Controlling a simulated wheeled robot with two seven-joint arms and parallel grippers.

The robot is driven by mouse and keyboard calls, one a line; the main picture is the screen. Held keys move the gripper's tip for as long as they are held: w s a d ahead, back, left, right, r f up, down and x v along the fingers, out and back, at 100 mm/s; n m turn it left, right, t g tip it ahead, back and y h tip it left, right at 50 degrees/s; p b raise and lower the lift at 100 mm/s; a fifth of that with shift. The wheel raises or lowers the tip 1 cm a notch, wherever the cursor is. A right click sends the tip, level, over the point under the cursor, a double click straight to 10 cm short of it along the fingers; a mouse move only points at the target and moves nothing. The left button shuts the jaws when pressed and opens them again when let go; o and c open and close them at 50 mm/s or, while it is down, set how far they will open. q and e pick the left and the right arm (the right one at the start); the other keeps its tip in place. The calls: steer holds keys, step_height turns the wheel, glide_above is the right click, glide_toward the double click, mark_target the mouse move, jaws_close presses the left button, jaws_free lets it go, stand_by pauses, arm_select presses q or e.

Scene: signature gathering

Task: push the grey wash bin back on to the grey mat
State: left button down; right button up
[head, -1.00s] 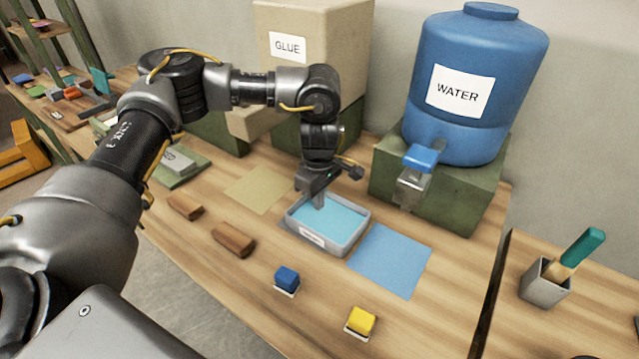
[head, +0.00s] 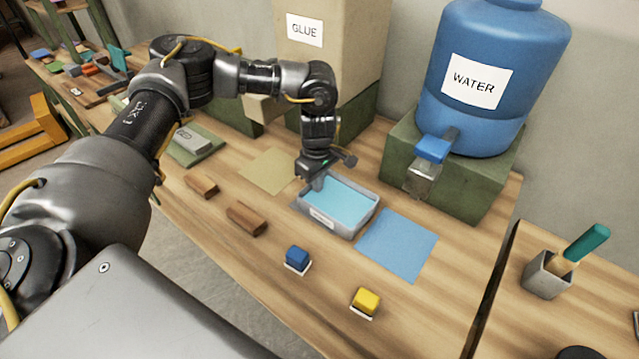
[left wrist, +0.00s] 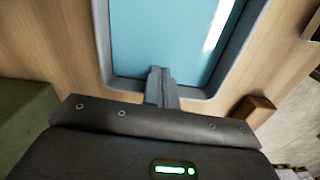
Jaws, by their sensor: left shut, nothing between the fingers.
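The grey wash bin (head: 369,220), holding light blue liquid, sits on the wooden table just left of a blue mat (head: 397,246). In the left wrist view its grey rim (left wrist: 214,88) runs around the blue surface. No separate grey mat can be made out around the bin; anything under it is hidden. My left gripper (head: 308,187) points down at the bin's left end, its fingers shut and empty. In the left wrist view the left fingers (left wrist: 160,84) overlap the bin's near rim; I cannot tell whether they touch it. My right gripper is not in view.
A tan mat (head: 268,170) lies left of the bin.

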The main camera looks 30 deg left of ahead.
arm_select(q)
steer(key=a, duration=0.2)
steer(key=shift+w+a+f+b, duration=0.1)
steer(key=shift+w+a+b, duration=0.15)
steer(key=shift+a+b, duration=0.15)
steer(key=shift+w+a, duration=0.2)
steer(key=shift+w, duration=0.1)
steer(key=shift+s+d, duration=0.2)
steer(key=shift+d, duration=0.25)
steer(key=d, duration=0.2)
steer(key=shift+s+d+p, duration=0.25)
steer(key=shift+d+p, duration=0.05)
steer(key=shift+d, duration=0.1)
steer(key=shift+d+r+b, duration=0.25)
steer(key=shift+r+b, duration=0.1)
steer(key=shift+r, duration=0.3)
step_height(320, 180, up, 9)
steer(key=shift+b, duration=0.4)
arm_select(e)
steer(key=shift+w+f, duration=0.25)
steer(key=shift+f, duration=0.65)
